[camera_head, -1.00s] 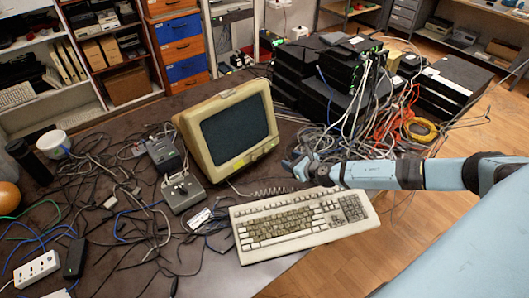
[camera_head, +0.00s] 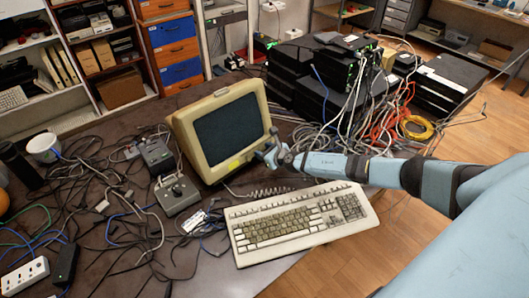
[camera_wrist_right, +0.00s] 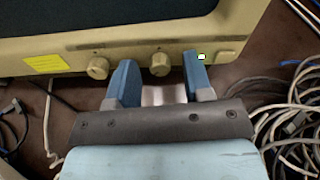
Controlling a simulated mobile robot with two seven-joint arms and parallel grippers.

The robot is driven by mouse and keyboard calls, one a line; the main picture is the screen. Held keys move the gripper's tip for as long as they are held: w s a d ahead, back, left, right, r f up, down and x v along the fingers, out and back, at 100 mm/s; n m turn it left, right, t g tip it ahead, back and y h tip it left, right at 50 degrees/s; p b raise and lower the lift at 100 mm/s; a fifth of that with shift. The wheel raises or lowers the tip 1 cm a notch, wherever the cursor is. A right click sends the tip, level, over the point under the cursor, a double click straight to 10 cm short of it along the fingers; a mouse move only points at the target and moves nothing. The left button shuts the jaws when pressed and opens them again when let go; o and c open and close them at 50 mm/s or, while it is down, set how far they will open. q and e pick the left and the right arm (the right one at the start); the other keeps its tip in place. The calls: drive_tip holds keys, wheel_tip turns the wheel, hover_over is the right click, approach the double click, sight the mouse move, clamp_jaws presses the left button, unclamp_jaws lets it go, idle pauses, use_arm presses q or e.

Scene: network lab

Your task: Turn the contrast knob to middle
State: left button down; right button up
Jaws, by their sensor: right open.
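An old beige CRT monitor (camera_head: 180,120) with a dark screen stands on the desk. In the right wrist view its lower front panel (camera_wrist_right: 120,52) carries a left round knob (camera_wrist_right: 97,68) and a right round knob (camera_wrist_right: 160,64). I cannot read which is the contrast knob. My right gripper (camera_head: 268,152) is at the monitor's lower right front. In the wrist view the blue fingers of this gripper (camera_wrist_right: 159,66) are open, one on each side of the right knob, with visible gaps. The left knob is outside the left finger. My left gripper is not in view.
A keyboard (camera_head: 290,225) lies below my right arm, with its coiled cable near the monitor. A joystick box (camera_head: 177,193) is left of the monitor. Stacked black network devices (camera_head: 300,85) and loose cables (camera_wrist_right: 295,110) crowd the right.

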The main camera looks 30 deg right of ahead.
drive_tip(key=shift+c, duration=0.5)
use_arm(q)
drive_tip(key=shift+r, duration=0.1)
use_arm(e)
clamp_jaws()
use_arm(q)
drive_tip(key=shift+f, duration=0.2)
